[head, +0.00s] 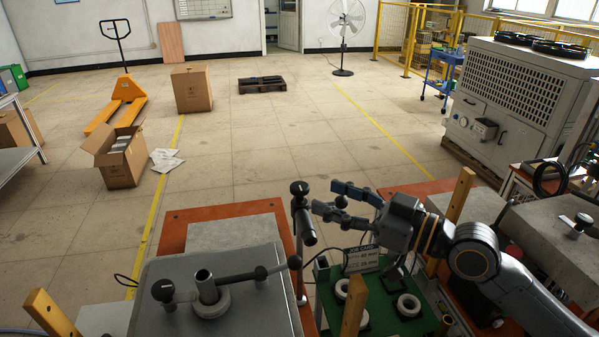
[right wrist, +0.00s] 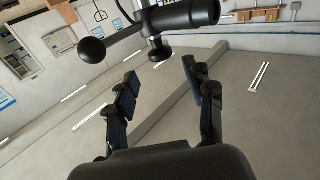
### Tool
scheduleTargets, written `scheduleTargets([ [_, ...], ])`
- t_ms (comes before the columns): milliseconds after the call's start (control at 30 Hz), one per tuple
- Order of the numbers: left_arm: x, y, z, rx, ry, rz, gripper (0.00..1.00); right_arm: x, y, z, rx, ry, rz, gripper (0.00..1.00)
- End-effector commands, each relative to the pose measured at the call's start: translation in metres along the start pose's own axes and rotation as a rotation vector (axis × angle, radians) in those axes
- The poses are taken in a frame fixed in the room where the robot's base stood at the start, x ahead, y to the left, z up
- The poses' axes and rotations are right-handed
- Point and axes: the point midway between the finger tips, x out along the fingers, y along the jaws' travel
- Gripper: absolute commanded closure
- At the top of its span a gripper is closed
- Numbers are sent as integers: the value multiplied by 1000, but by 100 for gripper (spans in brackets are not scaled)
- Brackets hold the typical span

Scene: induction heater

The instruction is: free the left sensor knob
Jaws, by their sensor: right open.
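A black sensor head, a thick cylinder (head: 305,225), sits on a slim upright post with a black knob (head: 299,188) at its top. In the right wrist view the black cylinder (right wrist: 185,15) shows at the top, with a black knob (right wrist: 160,52) beside it and a black ball (right wrist: 92,50) to the left. My right gripper (head: 328,199) is open and empty, just right of the post, its fingers pointing at it. In the wrist view its fingertips (right wrist: 160,78) lie either side of the knob's line, with a gap short of it. My left gripper is out of view.
A grey block (head: 160,265) at front left carries a lever with black knobs. A green board (head: 385,310) with white rings and a small sign (head: 362,259) lies below my right gripper. Wooden posts (head: 355,305) stand nearby. Another black knob (head: 583,220) is at far right.

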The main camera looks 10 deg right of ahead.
Motion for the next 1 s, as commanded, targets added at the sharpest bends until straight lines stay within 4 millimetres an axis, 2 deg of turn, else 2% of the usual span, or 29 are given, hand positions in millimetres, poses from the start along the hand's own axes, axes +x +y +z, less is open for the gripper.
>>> scheduleTargets([
  [33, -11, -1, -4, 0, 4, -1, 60, 10, 0, -7, 5, 6, 0, 47],
  [100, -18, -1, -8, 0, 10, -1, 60, 24, -1, -7, 3, 4, -3, 47],
  [300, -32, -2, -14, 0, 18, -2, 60, 56, 0, -4, 2, 2, 0, 47],
  [400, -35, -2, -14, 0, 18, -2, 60, 66, 0, -2, 1, 1, 1, 47],
  [533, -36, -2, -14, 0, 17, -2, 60, 73, 0, 0, 0, -1, 0, 47],
  [800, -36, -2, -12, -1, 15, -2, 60, 74, 0, 1, -1, -2, 0, 47],
  [867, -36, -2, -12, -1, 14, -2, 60, 74, 0, 1, -1, -2, 0, 57],
  [1000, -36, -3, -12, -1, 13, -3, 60, 74, 0, 1, -1, -2, 0, 86],
])
